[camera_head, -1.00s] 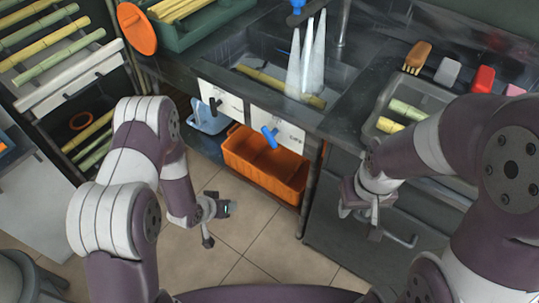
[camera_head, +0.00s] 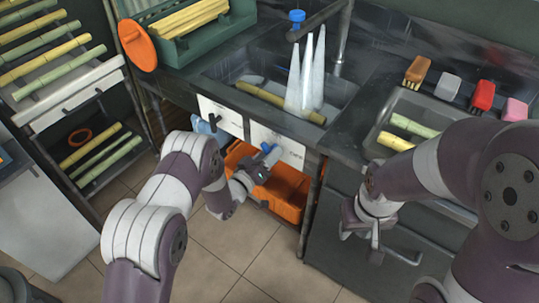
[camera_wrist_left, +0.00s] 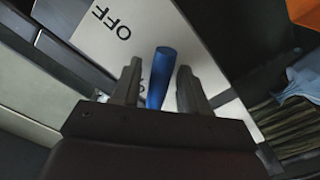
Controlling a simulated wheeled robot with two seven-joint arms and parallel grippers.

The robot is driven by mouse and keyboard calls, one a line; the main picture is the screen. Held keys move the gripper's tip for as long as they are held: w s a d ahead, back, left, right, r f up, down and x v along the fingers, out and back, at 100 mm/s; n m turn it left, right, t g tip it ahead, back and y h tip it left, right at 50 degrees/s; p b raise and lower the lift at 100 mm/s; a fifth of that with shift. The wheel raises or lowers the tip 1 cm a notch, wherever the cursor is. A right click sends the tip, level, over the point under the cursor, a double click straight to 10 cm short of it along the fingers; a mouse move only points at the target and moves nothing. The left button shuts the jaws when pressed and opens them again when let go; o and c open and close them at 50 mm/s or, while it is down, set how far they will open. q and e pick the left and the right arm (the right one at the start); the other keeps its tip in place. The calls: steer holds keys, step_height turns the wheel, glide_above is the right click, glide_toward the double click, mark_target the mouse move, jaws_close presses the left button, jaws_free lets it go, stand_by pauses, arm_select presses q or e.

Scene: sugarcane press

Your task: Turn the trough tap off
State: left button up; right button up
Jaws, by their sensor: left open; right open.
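A blue tap lever (camera_head: 273,155) sits on a white label plate (camera_head: 293,153) on the counter front, above an orange crate. In the left wrist view the lever (camera_wrist_left: 160,78) stands between my two fingers, and the plate (camera_wrist_left: 135,30) reads "OFF". More lettering is partly hidden behind the lever. My left gripper (camera_head: 262,160) is open around the lever; I cannot tell whether a finger touches it. My right gripper (camera_head: 360,228) is open and empty in front of the dark cabinet.
A second white plate (camera_head: 222,117) with a black lever is to the left. The orange crate (camera_head: 285,190) stands below. The sink (camera_head: 255,72) holds white cones and a cane. Shelves of cane (camera_head: 60,60) stand at left. The floor in front is clear.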

arm_select(q)
steer(key=shift+w+d, duration=0.2)
steer(key=shift+w, duration=0.05)
jaws_close()
steer(key=shift+n, duration=0.3)
steer(key=n, duration=0.4)
steer(key=shift+r, duration=0.1)
steer(key=n, duration=0.5)
steer(key=shift+s+n, duration=0.1)
steer(key=shift+n, duration=0.3)
stand_by(0.3)
jaws_free()
